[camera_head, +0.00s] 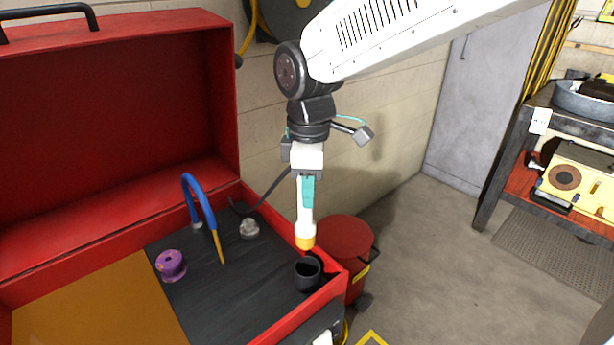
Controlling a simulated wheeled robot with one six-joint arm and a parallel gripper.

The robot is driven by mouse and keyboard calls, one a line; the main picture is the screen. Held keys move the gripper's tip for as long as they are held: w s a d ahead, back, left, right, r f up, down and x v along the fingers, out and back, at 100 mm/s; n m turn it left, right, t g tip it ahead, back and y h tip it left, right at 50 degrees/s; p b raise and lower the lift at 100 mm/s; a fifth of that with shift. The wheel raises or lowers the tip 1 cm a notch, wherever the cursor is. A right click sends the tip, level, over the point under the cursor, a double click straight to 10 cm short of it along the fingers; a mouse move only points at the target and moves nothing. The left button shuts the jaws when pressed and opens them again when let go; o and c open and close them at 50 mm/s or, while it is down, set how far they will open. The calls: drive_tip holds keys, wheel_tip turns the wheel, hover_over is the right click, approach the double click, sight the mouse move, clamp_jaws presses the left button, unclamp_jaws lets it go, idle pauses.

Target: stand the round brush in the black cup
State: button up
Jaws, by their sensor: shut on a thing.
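The black cup (303,279) stands upright at the right front corner of the dark surface inside the red toolbox. The round brush (306,226), pale with an orange-yellow lower end, hangs upright from my gripper (308,190). My gripper points down, with a teal part showing at its fingers, and is shut on the upper part of the brush. In the picture the brush's lower end is just above the cup's opening, with a small gap. I cannot tell its exact depth relative to the cup.
A purple spool (171,265), a blue hooked tool (203,203) with an orange tip and a small grey piece (249,228) lie left of the cup. The red toolbox wall (312,313) runs close beside the cup. A red bin (345,238) stands behind it.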

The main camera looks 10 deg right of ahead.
sight(310, 223)
drive_tip(key=shift+f, duration=5.55)
drive_tip(key=o, duration=1.1)
drive_tip(key=shift+c, duration=0.2)
wheel_tip(310, 223, up, 8)
drive_tip(key=shift+f, duration=0.1)
